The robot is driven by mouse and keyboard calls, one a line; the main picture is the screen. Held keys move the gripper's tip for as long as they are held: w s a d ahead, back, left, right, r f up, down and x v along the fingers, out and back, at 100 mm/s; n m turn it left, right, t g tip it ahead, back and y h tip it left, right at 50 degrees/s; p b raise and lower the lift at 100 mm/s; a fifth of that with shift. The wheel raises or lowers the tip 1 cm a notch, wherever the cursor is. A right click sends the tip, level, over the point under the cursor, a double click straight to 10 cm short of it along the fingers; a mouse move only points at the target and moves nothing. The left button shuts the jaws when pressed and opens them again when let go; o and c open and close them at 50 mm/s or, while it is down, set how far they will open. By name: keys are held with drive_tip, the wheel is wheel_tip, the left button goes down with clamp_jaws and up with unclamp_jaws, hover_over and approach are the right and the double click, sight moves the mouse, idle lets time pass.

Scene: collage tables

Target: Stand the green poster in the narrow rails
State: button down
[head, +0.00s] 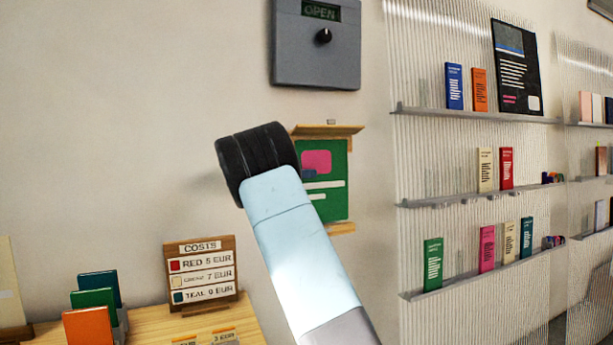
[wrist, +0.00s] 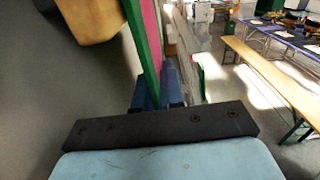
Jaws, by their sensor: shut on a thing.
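The green poster (head: 334,204), with a pink patch and white bars, is upright in front of the wall in the head view. It stands between a wooden upper rail (head: 335,130) and a wooden lower rail (head: 342,228). My arm hides its left part, and I cannot tell whether its edges sit in the rails. In the wrist view the poster (wrist: 144,40) shows nearly edge-on between the dark blue fingers of my gripper (wrist: 158,90), which is shut on it. In the head view my gripper is mostly hidden behind my arm.
A grey box (head: 316,45) with a dial and an "OPEN" display hangs above. Shelves (head: 475,112) of booklets are at right. A costs sign (head: 201,272) and a booklet stand are on the table (head: 150,325) lower left. The wrist view shows a bench (wrist: 265,70) farther off.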

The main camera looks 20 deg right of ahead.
drive_tip(key=shift+f, duration=0.85)
idle(0.3)
drive_tip(key=shift+f, duration=0.4)
drive_tip(key=c, duration=1.2)
unclamp_jaws()
drive_tip(key=shift+o, duration=0.2)
drive_tip(key=a, duration=0.8)
